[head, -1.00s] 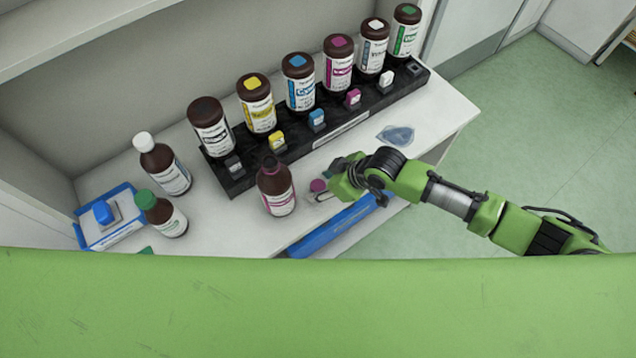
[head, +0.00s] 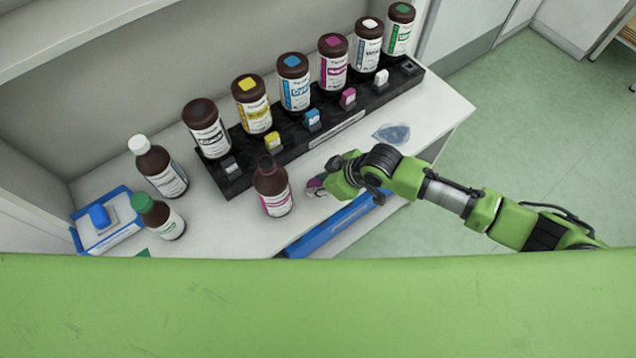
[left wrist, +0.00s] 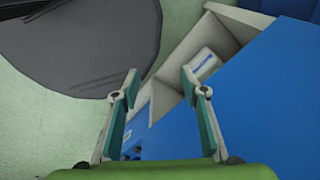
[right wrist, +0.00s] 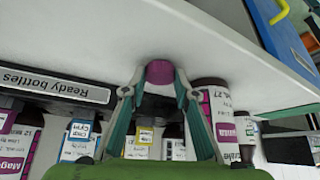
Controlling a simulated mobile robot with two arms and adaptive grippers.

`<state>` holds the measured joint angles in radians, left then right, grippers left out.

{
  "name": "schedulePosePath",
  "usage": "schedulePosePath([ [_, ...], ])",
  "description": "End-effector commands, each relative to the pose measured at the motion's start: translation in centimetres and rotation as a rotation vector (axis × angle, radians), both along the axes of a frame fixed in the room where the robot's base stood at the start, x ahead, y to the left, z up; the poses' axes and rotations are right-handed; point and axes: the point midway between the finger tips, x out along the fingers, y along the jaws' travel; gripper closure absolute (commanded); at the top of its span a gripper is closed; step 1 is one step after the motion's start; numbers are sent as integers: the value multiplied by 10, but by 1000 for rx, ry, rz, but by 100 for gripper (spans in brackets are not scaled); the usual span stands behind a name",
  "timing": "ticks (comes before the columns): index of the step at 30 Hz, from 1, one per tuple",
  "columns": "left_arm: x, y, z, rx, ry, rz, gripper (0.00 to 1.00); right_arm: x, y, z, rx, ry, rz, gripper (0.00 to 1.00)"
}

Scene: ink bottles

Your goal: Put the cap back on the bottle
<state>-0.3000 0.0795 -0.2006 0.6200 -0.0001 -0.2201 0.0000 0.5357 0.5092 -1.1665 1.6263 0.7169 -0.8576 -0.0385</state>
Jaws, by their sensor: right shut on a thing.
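The open brown bottle with a magenta label (head: 273,190) stands upright on the white counter, its dark neck bare. In the right wrist view the bottle (right wrist: 212,112) is just right of the fingers. My right gripper (head: 322,185) is right of the bottle and apart from it. In the right wrist view the right gripper (right wrist: 160,84) is shut on the magenta cap (right wrist: 160,71), which sits between its fingertips. My left gripper (left wrist: 160,82) shows only in the left wrist view, open and empty, away from the bottle.
A black rack (head: 235,178) with several labelled bottles stands behind. A white-capped bottle (head: 160,168) and a green-capped bottle (head: 160,218) stand left, near a blue-edged tray (head: 88,245). A blue translucent piece (head: 392,132) lies at right. The counter between bottle and right gripper is clear.

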Motion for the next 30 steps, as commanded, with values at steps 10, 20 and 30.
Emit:
schedulePosePath([
  [10, 0, 1, -9, 1, 0, 0, 60, -19, -11, 49, 0, -3, 2, 81],
  [20, 0, 1, -25, 1, 0, 1, 60, -78, -43, 98, -2, -1, 0, 81],
  [30, 0, 1, -34, 1, 0, 1, 60, -118, -64, 121, 0, -1, -1, 81],
])
